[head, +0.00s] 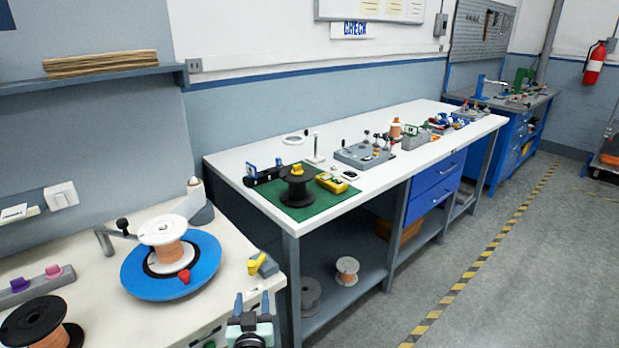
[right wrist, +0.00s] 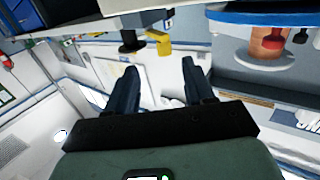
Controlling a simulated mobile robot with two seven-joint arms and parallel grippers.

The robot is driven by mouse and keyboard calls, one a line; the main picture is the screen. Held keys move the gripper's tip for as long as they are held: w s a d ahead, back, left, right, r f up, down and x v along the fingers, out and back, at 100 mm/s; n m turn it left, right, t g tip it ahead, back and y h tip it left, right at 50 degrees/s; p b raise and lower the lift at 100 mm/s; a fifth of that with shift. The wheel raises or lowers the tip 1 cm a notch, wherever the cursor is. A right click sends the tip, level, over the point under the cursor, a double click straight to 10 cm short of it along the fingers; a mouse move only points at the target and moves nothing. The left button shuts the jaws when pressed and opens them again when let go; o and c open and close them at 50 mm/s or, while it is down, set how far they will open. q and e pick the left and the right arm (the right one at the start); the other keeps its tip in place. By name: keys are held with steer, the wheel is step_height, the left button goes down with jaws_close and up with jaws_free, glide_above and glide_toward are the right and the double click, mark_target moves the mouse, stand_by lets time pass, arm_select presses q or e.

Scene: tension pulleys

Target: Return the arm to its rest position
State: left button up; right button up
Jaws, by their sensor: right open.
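My right gripper (head: 251,302) shows at the bottom of the head view, beside the front right corner of the near pale workbench (head: 110,280). Its two blue fingers point up in the picture and stand apart, with nothing between them. The right wrist view also shows this gripper (right wrist: 160,72), with its dark fingers spread and empty. A yellow and grey device (head: 263,265) sits at the bench edge just beyond the fingers, apart from them. My left gripper is in neither view.
On the near bench, a blue disc (head: 205,262) carries a copper-coloured spool (head: 168,243); a black-flanged spool (head: 38,325) lies at lower left. A white-topped table (head: 240,160) with a green mat (head: 330,207) stands beyond. The floor (head: 530,270) at right is clear.

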steer(key=d+f+g+p, duration=0.35)
steer(key=d+f, duration=0.65)
steer(key=f, duration=0.4)
steer(key=s+d+f+m+g+h+p, duration=0.2)
steer(key=s+d+f+g, duration=0.3)
steer(key=s+d+f, duration=0.55)
steer(key=s+d+f+m+g+p, duration=0.1)
steer(key=s+d+f+g+p, duration=0.2)
steer(key=s, duration=0.4)
steer(key=s+d+f+m+g, duration=0.1)
steer(key=s+d+f+g, duration=0.25)
steer(key=s+d, duration=0.35)
steer(key=s+r+m+g+y+p, duration=0.1)
steer(key=s+m+g+y, duration=0.1)
steer(key=s, duration=1.2)
steer(key=shift+g+p, duration=0.4)
steer(key=shift+g, duration=0.2)
